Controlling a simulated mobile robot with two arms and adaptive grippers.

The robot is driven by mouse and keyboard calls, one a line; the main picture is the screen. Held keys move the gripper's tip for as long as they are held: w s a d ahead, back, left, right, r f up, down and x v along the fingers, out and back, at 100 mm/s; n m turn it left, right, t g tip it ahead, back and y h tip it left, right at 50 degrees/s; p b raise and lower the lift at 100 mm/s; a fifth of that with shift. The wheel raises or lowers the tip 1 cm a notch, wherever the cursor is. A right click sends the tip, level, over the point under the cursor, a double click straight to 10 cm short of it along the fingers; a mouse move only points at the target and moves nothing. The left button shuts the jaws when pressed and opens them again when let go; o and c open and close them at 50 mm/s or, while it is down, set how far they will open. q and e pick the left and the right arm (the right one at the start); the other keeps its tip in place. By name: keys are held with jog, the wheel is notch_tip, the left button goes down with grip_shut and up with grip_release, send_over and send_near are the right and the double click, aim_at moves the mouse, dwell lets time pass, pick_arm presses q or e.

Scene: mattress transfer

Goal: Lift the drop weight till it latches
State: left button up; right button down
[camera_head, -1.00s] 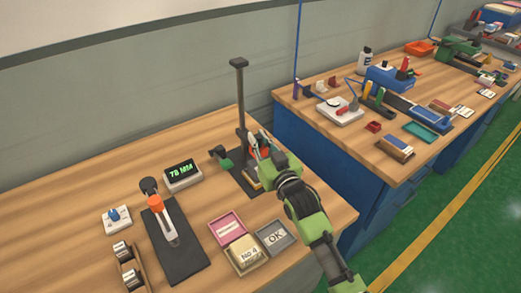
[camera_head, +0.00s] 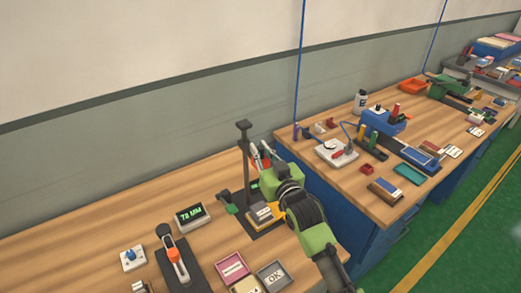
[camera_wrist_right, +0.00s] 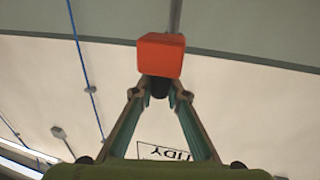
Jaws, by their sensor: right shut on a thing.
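The drop weight is the orange-red block (camera_wrist_right: 161,55) in the right wrist view, with a dark part below it between the fingertips. My right gripper (camera_head: 262,156) is shut on it and holds it high beside the dark upright post (camera_head: 244,145) of the stand, not far below the post's top. The fingers also show in the right wrist view (camera_wrist_right: 160,92). The stand's dark base (camera_head: 268,229) bears a block with a yellow edge (camera_head: 263,213), well below the gripper. A small green part (camera_head: 231,209) sits left of the post. Whether the weight is latched cannot be told. My left gripper is not in view.
Left of the stand are a display reading 78 MM (camera_head: 192,216), a dark fixture with an orange grip (camera_head: 178,252) and a blue-knobbed box (camera_head: 132,258). Pink (camera_head: 231,267) and grey "OK" (camera_head: 272,276) trays lie in front. A second bench stands to the right.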

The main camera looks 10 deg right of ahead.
jog(key=shift+w+r, duration=0.1)
jog(key=shift+r, duration=0.7)
jog(key=c, duration=2)
grip_release()
jog(key=shift+o, duration=0.2)
jog(key=shift+f, duration=0.2)
jog(key=shift+f, duration=0.1)
jog(key=shift+s+f, duration=0.1)
jog(key=shift+s, duration=0.2)
jog(key=s+d, duration=0.2)
jog(key=s, duration=0.9)
jog(key=shift+s+d, duration=0.15)
